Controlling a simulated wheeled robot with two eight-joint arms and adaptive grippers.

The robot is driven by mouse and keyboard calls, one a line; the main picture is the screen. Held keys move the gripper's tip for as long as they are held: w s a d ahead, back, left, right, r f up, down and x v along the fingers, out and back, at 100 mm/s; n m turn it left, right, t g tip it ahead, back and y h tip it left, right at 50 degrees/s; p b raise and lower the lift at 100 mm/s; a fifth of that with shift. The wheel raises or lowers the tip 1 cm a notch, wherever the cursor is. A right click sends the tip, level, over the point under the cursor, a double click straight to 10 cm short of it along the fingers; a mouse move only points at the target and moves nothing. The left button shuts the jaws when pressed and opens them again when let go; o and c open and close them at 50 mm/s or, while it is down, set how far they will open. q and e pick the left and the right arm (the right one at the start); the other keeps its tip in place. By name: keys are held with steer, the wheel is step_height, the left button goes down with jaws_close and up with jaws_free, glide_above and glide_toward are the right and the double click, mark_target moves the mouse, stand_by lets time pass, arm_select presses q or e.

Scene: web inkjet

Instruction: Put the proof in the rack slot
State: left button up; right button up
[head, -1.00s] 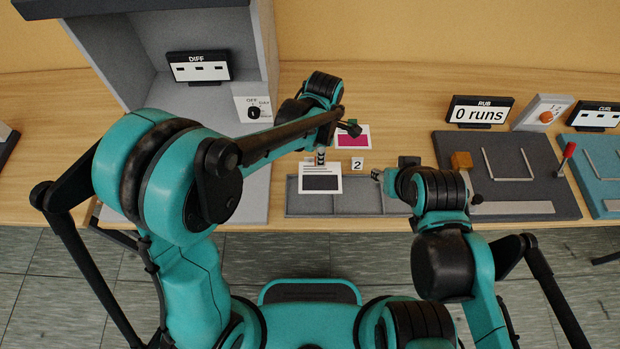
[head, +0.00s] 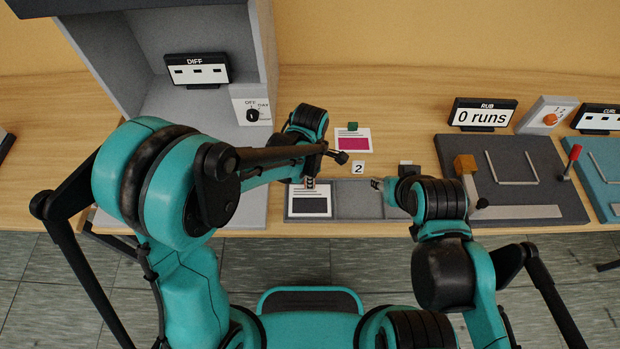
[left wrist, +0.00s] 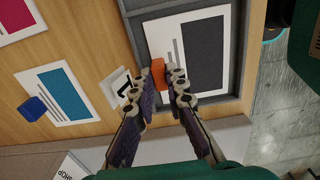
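The proof, a white card with a dark grey panel and text lines (head: 309,204), lies in or just over the left compartment of the grey rack tray (head: 345,213); I cannot tell if it rests on the floor. It also shows in the left wrist view (left wrist: 206,55), roughly lined up with the compartment walls. My left gripper (head: 310,183) is above the card's back edge. In the left wrist view its fingers (left wrist: 166,70) close on the card's orange tab (left wrist: 157,74).
A magenta card with a green tab (head: 353,143) lies behind the tray, near a "2" label (head: 358,168). A blue card (left wrist: 68,95) and a "1" label (left wrist: 121,86) show in the left wrist view. The grey DIFF booth (head: 200,110) stands left, the RUB station (head: 510,178) right.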

arm_select(q)
steer(key=o, duration=0.4)
steer(key=shift+o, duration=0.2)
steer(key=shift+r, duration=0.1)
steer(key=shift+r+p, duration=0.35)
steer(key=shift+r, duration=0.05)
step_height(320, 180, up, 11)
steer(key=p, duration=0.3)
steer(key=s+a+r+m+t, duration=0.3)
steer(key=s+a+m, duration=0.1)
steer(key=a+m, duration=0.5)
steer(key=s+a+r+m+t, duration=0.3)
steer(key=s+a+m+t, duration=0.1)
steer(key=a+m, duration=0.4)
steer(key=shift+s+a+r+m, duration=0.4)
steer(key=shift+s+m, duration=0.1)
steer(key=shift+s, duration=0.2)
